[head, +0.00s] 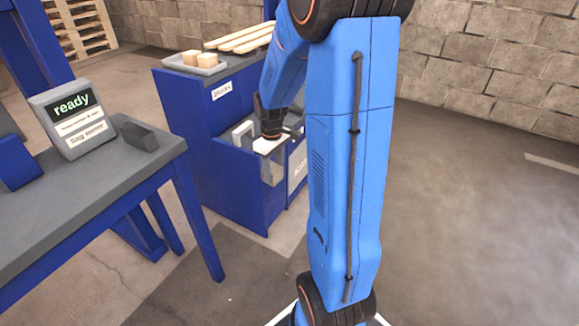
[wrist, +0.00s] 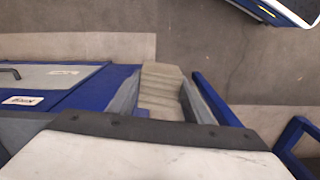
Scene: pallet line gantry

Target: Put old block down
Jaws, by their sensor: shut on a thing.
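My gripper (wrist: 158,108) is shut on a worn beige-grey block (wrist: 160,84) in the wrist view. One grey finger lies on each side of it. In the head view my gripper (head: 268,160) points down at the lower front part of the blue cabinet (head: 228,184), near its open-topped section.
A grey tray (head: 195,63) with light wooden blocks (head: 190,57) and several wooden boards (head: 240,37) sit on the cabinet top. A table (head: 95,190) at left holds a screen reading "ready" (head: 72,105) and a dark grey block-shaped object (head: 138,135). The floor at right is clear.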

